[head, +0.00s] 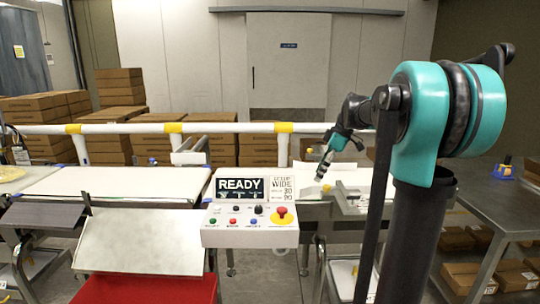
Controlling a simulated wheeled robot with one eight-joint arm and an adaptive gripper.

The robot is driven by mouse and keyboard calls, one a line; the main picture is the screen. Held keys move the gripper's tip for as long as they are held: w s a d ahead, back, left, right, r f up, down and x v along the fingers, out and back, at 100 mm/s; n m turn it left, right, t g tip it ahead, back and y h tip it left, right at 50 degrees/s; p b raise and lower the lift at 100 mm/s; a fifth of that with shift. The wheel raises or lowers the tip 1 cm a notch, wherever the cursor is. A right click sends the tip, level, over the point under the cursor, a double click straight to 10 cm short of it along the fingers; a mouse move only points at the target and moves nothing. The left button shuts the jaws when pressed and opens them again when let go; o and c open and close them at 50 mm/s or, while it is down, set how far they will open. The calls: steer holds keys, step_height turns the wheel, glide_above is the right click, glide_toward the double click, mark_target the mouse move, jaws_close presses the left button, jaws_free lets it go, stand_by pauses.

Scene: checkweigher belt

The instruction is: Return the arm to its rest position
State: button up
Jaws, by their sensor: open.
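My arm stands at the right of the head view, teal and black on its dark column. Its far end reaches left and down from the raised black link. My gripper (323,168) points down above the right part of the belt, to the right of the control box. It is small in this view; the jaws are open and I see nothing held between them.
The control box (250,237) with a READY display stands in front of the belt. A white belt (100,183) runs left. A red bin (145,289) is at front left. A metal table (470,197) is at right. A white rail (225,128) and stacked cartons (120,88) are behind.

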steer(key=s+d+f+m+t+h, duration=0.1)
steer(key=s+f+m+t+h, duration=0.2)
steer(key=s+f+m, duration=1.2)
steer(key=s+f+h, duration=0.1)
steer(key=s+f, duration=0.9)
steer(key=s, duration=0.1)
steer(key=shift+s+d, duration=0.2)
steer(key=shift+d, duration=0.1)
